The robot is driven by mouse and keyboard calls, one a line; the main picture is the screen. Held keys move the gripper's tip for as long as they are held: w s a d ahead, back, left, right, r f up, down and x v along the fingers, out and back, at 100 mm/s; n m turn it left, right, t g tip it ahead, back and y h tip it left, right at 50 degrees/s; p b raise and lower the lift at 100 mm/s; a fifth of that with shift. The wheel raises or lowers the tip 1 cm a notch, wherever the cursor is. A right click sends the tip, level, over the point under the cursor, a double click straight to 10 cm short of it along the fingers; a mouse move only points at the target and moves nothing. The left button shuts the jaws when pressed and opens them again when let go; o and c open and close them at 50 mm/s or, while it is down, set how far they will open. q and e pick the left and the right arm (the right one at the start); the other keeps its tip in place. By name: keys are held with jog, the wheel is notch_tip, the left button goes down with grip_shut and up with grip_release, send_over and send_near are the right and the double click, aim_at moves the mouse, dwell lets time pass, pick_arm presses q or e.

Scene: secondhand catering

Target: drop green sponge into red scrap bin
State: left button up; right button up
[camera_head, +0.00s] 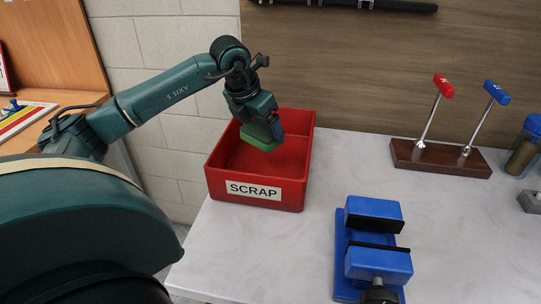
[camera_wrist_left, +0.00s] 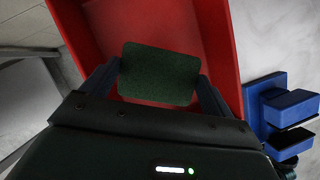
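The green sponge (camera_head: 262,136) is held in my left gripper (camera_head: 263,124), above the open red scrap bin (camera_head: 218,176) with its SCRAP label. In the left wrist view the sponge (camera_wrist_left: 160,74) sits between the two fingers of my left gripper (camera_wrist_left: 160,82), which touch its sides. The red bin (camera_wrist_left: 225,40) lies behind and below the sponge there. The part of the bin floor that shows in the head view looks empty. My right gripper is in neither view.
A blue vise (camera_head: 378,262) stands on the pale worktop (camera_head: 450,240) right of the bin. A wooden stand (camera_head: 440,158) with red and blue handled tools is further back.

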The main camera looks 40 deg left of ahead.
pick_arm(q)
jog(key=shift+o, duration=1.2)
jog(key=shift+r, duration=0.1)
jog(key=v, duration=1.3)
